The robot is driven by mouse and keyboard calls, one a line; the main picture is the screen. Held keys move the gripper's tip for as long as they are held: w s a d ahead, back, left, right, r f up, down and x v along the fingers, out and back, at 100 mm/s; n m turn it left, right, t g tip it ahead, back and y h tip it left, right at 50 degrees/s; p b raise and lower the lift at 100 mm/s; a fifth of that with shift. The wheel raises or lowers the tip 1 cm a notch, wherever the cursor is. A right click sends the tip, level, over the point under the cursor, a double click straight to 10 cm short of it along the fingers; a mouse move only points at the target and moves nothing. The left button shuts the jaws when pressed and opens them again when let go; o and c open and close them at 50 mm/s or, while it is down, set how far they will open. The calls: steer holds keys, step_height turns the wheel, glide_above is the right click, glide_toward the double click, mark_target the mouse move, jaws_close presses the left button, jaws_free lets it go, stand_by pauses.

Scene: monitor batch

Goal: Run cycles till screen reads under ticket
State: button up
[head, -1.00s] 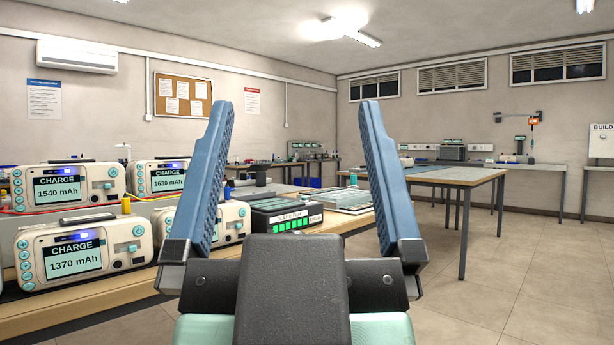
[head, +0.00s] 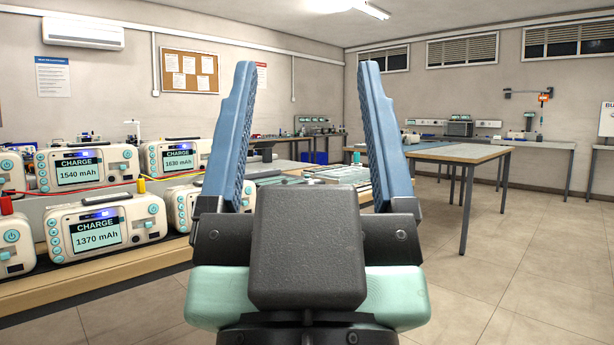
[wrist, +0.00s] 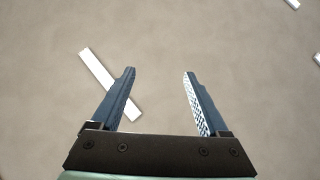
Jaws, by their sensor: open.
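Several cream charger units with teal buttons and screens stand in two rows on the bench at left in the head view. The front one (head: 106,228) reads CHARGE 1370 mAh. The one behind it at left (head: 88,168) reads CHARGE 1540 mAh, and another (head: 175,157) reads CHARGE 1630 mAh. A further front unit (head: 181,203) is partly hidden by my gripper. My gripper (head: 306,75) is open and empty, raised to the right of the units. In the wrist view my gripper (wrist: 158,75) has nothing between its fingers. No ticket can be made out.
The wooden bench (head: 120,280) runs along the left. A grey-topped table (head: 458,153) stands at the right, with open tiled floor (head: 520,270) in front. A pinboard (head: 190,72) hangs on the back wall.

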jaws_close()
stand_by(1.4)
